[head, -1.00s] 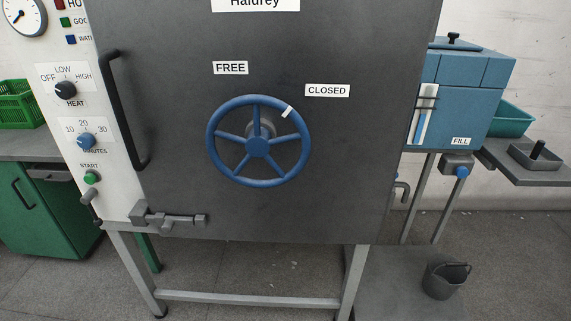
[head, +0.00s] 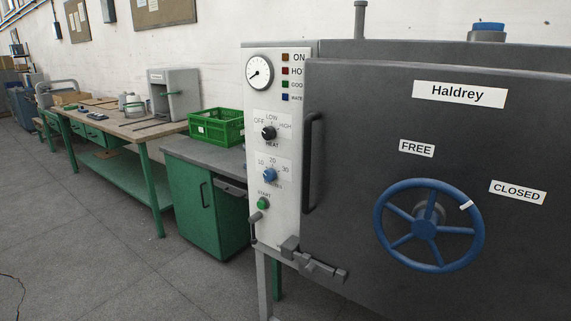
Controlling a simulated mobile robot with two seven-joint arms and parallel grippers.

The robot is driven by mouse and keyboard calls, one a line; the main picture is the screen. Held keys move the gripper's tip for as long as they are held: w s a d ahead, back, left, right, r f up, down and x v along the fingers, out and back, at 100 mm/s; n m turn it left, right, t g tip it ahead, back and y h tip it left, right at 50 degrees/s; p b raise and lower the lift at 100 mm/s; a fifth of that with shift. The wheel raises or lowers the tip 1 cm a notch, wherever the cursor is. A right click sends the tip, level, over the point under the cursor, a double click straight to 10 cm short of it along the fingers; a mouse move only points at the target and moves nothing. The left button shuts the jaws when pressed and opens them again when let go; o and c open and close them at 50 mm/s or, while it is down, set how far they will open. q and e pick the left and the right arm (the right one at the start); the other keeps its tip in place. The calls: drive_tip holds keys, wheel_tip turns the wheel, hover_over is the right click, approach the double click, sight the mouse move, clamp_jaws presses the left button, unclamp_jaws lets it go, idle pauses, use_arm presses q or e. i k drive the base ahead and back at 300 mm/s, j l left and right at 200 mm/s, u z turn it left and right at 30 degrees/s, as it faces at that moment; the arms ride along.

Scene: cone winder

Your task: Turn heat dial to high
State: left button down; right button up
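The heat dial (head: 268,133) is a black knob on the white control panel (head: 289,210), left of the dark door. Labels OFF, LOW and HIGH stand around it, with HEAT below. The knob is too small to tell surely where its pointer aims. Neither of my grippers shows in the head view.
A blue minutes dial (head: 268,175) and green start button (head: 262,204) sit below the heat dial. A vertical black handle (head: 312,163), a latch (head: 313,262) and a blue handwheel (head: 424,230) stick out from the door.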

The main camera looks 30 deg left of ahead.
sight(269, 133)
drive_tip(key=j+u, duration=0.3)
drive_tip(key=j, duration=0.55)
drive_tip(key=i+j+u, duration=0.15)
drive_tip(key=j+u, duration=0.15)
drive_tip(key=j, duration=0.55)
